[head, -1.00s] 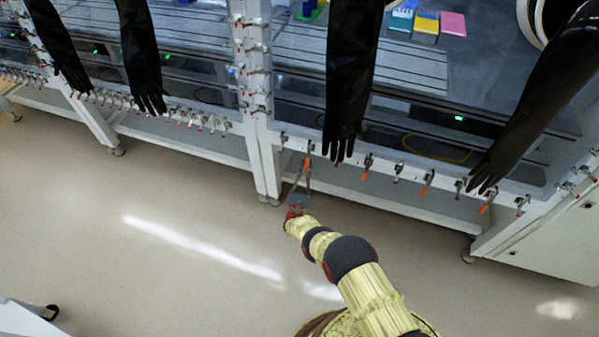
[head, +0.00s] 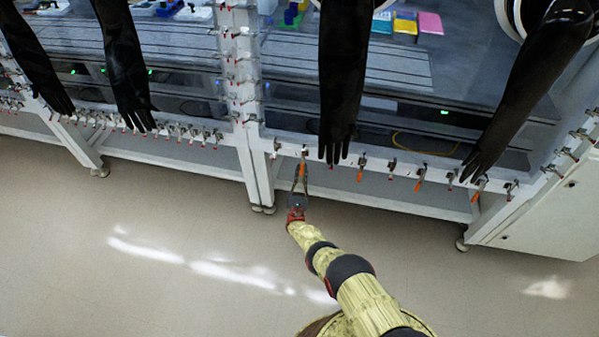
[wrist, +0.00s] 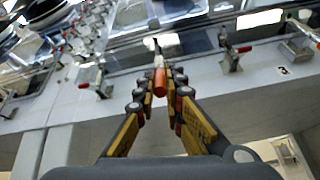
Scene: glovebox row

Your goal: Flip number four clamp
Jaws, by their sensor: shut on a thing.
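A row of toggle clamps runs along the lower front rail (head: 330,158) of the glovebox in the head view. Several have orange handles hanging down. The clamp's metal base is partly hidden behind the handle and fingers.
Black gloves (head: 338,90) hang over the rail, one close to the right of the held clamp. Neighbouring clamps (wrist: 231,52) (wrist: 97,80) stand on both sides in the wrist view. The post (head: 243,100) carries more clamps. The floor (head: 150,225) in front is clear.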

